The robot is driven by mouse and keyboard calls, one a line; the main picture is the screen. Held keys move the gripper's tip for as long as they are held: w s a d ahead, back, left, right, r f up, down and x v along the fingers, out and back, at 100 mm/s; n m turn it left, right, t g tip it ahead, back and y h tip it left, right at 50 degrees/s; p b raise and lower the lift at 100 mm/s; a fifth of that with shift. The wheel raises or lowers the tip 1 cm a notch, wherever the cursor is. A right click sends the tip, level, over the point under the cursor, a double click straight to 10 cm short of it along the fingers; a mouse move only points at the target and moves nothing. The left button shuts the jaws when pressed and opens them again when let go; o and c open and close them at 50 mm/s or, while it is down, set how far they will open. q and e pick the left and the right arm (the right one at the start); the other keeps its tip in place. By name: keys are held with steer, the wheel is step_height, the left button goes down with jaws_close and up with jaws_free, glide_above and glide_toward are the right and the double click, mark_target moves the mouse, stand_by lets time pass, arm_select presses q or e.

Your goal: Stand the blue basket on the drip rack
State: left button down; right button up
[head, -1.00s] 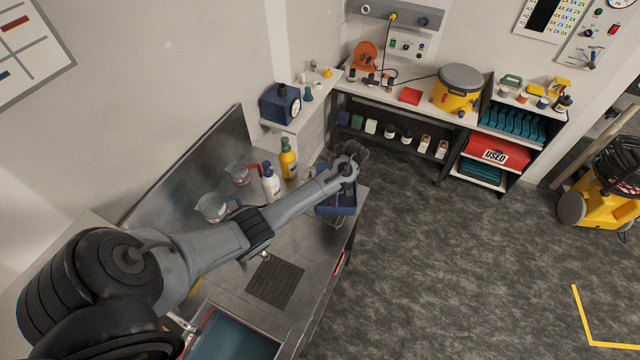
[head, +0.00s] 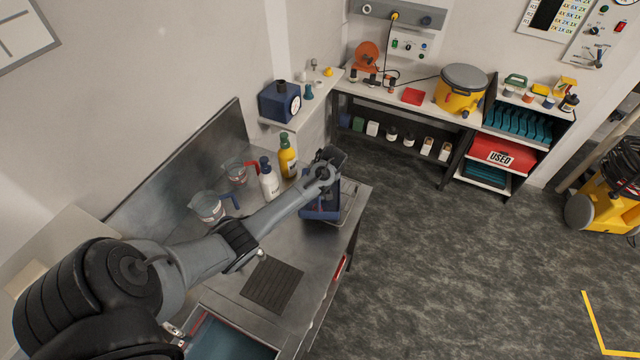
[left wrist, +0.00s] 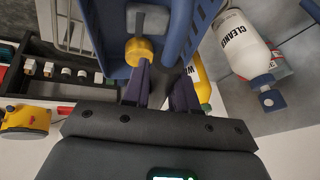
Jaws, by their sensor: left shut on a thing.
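The blue basket (head: 318,209) hangs under my left gripper (head: 330,170) at the far end of the steel counter. In the left wrist view the basket (left wrist: 180,35) fills the top, and the left gripper's fingers (left wrist: 160,88) reach up to it beside a yellow round part. The left gripper is shut on the basket, though the exact contact is partly hidden. The wire drip rack (head: 351,196) shows to the right of the basket; a pale wire grid, likely the same rack, shows at the upper left of the wrist view (left wrist: 68,28). I cannot tell whether the basket touches it.
A white cleaner bottle (head: 269,181) and a yellow bottle (head: 287,158) stand just left of the basket. Measuring jugs (head: 208,207) stand behind my arm. A dark ribbed mat (head: 272,285) and a sink (head: 228,338) are nearer. Open floor lies to the right.

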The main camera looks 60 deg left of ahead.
arm_select(q)
steer(key=shift+f, duration=0.2)
arm_select(e)
steer(key=shift+f, duration=0.3)
arm_select(q)
steer(key=shift+f, duration=0.15)
steer(key=c, duration=0.9)
jaws_free()
